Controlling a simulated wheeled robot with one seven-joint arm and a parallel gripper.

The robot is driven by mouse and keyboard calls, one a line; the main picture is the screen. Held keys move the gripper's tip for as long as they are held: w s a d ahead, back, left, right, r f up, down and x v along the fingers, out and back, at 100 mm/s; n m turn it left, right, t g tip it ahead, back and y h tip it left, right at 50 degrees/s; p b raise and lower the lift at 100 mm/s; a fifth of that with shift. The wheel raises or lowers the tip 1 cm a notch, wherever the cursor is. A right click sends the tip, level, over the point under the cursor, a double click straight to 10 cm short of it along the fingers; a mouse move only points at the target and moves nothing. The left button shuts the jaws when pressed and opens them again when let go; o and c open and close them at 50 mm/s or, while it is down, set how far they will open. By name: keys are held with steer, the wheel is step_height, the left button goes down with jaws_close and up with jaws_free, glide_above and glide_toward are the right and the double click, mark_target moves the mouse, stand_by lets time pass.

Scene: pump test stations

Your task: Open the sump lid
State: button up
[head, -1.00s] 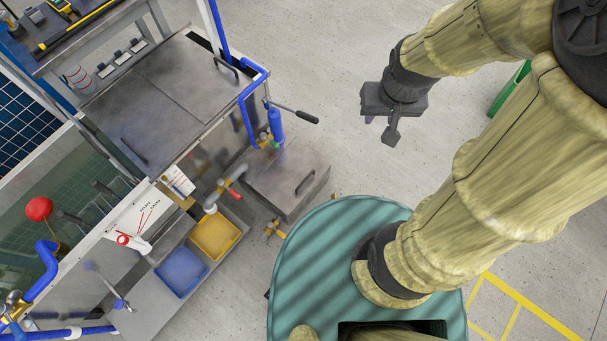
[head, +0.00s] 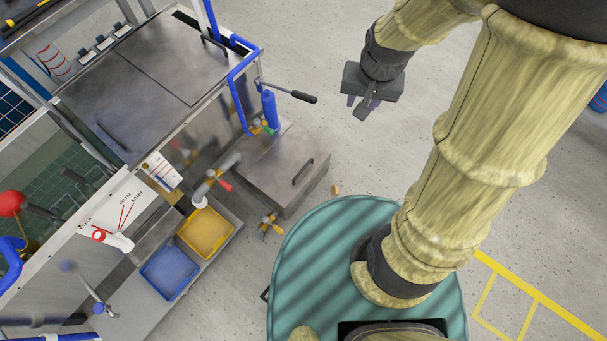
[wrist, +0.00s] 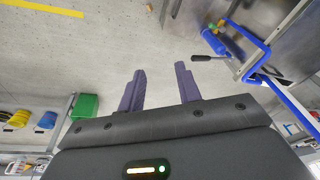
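A low steel box (head: 285,190) stands on the floor beside the test bench. Its flat lid (head: 270,158) lies shut and has a dark bar handle (head: 303,171) near its right edge. It looks like the sump. My gripper (head: 362,105) is above and to the right of the box in the head view, apart from it. In the wrist view, the two purple fingers of my gripper (wrist: 160,75) are spread with nothing between them. The lid handle does not show clearly in the wrist view.
The bench has a larger steel cover (head: 145,75) with handles. A blue pipe (head: 238,90) and a black-gripped lever (head: 290,94) stick out near the box. Yellow (head: 206,235) and blue (head: 170,272) bins sit left of it.

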mark_target(303, 170)
steer(key=w+a+f+m+b, duration=0.2)
steer(key=w+a+f+b, duration=0.1)
steer(key=f+b, duration=0.9)
steer(key=w+a+f+m+y+b, duration=0.1)
steer(key=w+a+f+m+b, duration=0.1)
steer(key=f+b, duration=1)
steer(key=w+a+f+m+g+b, duration=0.1)
steer(key=w+a+f+b, duration=0.4)
steer(key=f+b, duration=0.6)
step_height(303, 170, down, 10)
steer(key=shift+w+f+m+b, duration=0.25)
steer(key=shift+w+m+b, duration=0.15)
steer(key=shift+w, duration=0.2)
steer(key=a+f+b, duration=0.1)
steer(key=f+b, duration=0.2)
steer(key=f, duration=0.2)
steer(key=w+a+f+b, duration=0.1)
steer(key=f+b, duration=0.2)
steer(key=f, duration=0.3)
steer(key=w+f+b, duration=0.1)
steer(key=f+b, duration=0.2)
steer(key=f, duration=0.3)
steer(key=shift+a+b, duration=0.35)
steer(key=shift+a, duration=0.05)
jaws_close()
